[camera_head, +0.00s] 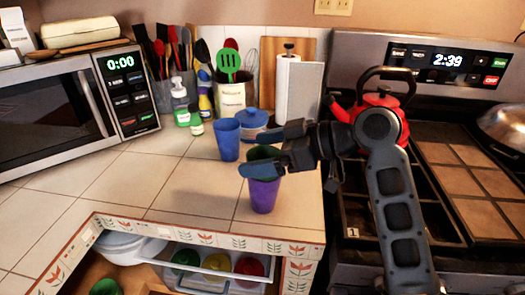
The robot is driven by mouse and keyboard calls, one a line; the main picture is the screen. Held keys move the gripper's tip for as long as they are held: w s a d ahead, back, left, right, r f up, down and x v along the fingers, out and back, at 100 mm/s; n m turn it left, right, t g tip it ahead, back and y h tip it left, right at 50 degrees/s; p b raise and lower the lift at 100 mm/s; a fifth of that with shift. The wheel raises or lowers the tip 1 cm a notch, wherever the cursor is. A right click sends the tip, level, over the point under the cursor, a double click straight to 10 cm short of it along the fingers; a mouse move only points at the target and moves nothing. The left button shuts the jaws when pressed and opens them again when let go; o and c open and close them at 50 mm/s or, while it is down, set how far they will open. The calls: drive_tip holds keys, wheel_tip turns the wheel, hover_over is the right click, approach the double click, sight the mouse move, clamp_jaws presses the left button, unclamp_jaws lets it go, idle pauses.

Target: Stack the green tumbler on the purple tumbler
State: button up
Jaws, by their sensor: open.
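The purple tumbler (264,196) stands upright on the tiled counter near its front right corner. The dark green tumbler (263,153) shows just above the purple one, its upper part between my gripper's fingers. It appears to sit in the purple tumbler, but a finger hides the join, so I cannot tell how deep. My gripper (252,154) reaches in from the right with its jaws open, one finger on the far side and one on the near side of the green tumbler. I cannot tell whether either finger touches it.
A utensil holder (231,97) and bottles line the wall. A red kettle (378,103) is on the stove at right. Below is an open drawer (215,268) with bowls.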

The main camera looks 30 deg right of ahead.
drive_tip(key=shift+r, duration=0.1)
drive_tip(key=shift+r, duration=0.25)
drive_tip(key=v, duration=1.2)
drive_tip(key=shift+r, duration=0.25)
